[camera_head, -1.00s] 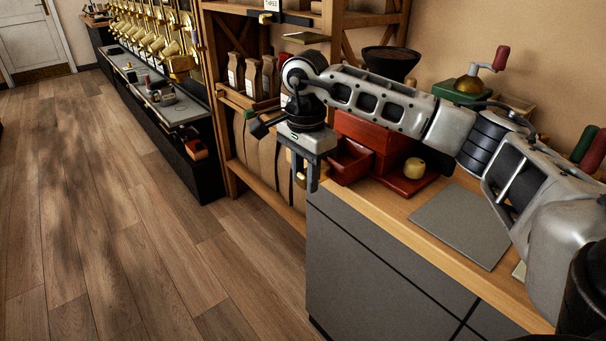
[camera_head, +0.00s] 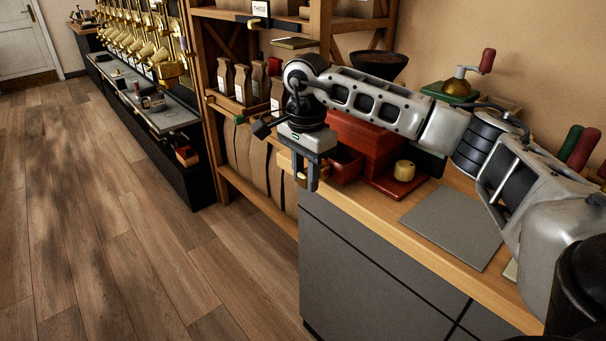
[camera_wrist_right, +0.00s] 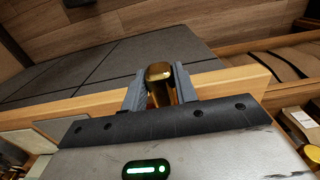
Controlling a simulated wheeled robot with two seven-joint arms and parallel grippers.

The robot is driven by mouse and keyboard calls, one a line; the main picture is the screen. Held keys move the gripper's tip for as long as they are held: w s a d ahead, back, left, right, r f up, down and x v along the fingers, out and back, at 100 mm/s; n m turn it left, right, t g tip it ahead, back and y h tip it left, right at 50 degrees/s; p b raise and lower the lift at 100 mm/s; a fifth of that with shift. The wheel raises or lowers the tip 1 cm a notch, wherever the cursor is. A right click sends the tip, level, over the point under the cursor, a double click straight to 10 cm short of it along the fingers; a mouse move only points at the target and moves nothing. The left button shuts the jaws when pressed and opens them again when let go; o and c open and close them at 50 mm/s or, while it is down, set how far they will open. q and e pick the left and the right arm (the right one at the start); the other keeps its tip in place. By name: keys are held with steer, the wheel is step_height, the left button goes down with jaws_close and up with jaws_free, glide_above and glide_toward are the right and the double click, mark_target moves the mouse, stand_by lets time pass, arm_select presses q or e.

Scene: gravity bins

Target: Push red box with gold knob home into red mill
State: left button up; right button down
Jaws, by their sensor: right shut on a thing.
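The red mill (camera_head: 372,143) stands on the wooden counter, with a dark bowl-shaped hopper (camera_head: 379,64) above it. The red box (camera_head: 346,166) sticks out from the mill's left side, partly hidden behind my right gripper (camera_head: 306,183). In the right wrist view the gold knob (camera_wrist_right: 159,73) sits between the two grey fingers of my right gripper (camera_wrist_right: 160,92), which is shut on it. In the head view the fingers point down, just left of the box; the held knob is hard to make out there. My left gripper is out of view.
A gold round piece (camera_head: 404,170) sits on a red base beside the mill. A grey mat (camera_head: 452,226) lies on the counter. A second mill with a crank (camera_head: 457,87) stands behind. A wooden shelf with bags (camera_head: 243,84) is at left; the floor there is clear.

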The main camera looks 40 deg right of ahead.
mark_target(330, 161)
steer(key=shift+w+d+p, duration=0.15)
steer(key=shift+d, duration=1.7)
steer(key=shift+w+d+p, duration=0.15)
steer(key=shift+d, duration=1.65)
steer(key=c, duration=1)
jaws_free()
steer(key=shift+d+r, duration=0.1)
steer(key=shift+a, duration=0.45)
steer(key=a, duration=0.3)
steer(key=a+b, duration=0.1)
steer(key=a, duration=0.5)
steer(key=shift+s+f, duration=0.35)
steer(key=shift+s, duration=0.05)
steer(key=a, duration=0.7)
steer(key=shift+s+a+r, duration=0.15)
steer(key=shift+s+a, duration=0.15)
steer(key=shift+a, duration=0.05)
